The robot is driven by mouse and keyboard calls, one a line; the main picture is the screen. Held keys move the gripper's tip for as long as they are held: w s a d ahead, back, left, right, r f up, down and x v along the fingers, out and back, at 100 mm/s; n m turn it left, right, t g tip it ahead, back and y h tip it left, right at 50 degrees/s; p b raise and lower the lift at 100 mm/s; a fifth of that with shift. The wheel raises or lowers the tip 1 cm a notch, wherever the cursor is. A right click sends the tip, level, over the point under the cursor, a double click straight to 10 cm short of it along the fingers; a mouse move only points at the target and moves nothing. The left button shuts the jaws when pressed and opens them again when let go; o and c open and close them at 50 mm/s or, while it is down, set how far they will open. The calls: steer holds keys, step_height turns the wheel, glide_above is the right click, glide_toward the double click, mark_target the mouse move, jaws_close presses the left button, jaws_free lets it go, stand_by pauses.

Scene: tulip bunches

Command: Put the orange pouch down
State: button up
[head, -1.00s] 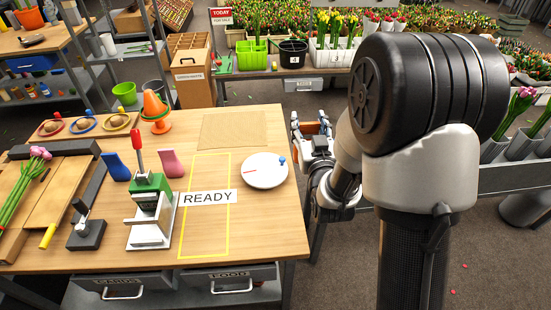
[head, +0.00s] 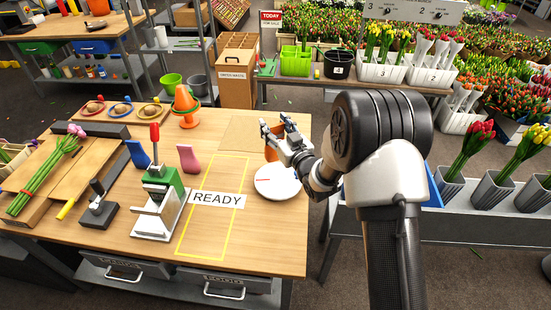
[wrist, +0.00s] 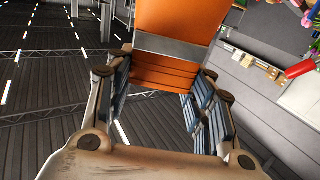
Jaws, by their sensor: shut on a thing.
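The orange pouch (head: 271,153) is in my gripper (head: 276,132), over the back right part of the wooden table, just behind the round white dial plate (head: 277,183). In the wrist view the orange pouch (wrist: 180,42) stands between the two padded fingers of my gripper (wrist: 165,85), which are shut on it. Much of the pouch is hidden by the gripper in the head view, and I cannot tell whether it touches the table.
A bare tan mat (head: 240,133) lies left of the gripper. A yellow-outlined area with a READY label (head: 218,199) lies front left.

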step_height(320, 180, down, 11)
steer(key=shift+d+r+b, duration=0.1)
steer(key=shift+r+b, duration=0.1)
steer(key=shift+b, duration=1.05)
steer(key=shift+f, duration=0.15)
steer(key=o, duration=1.1)
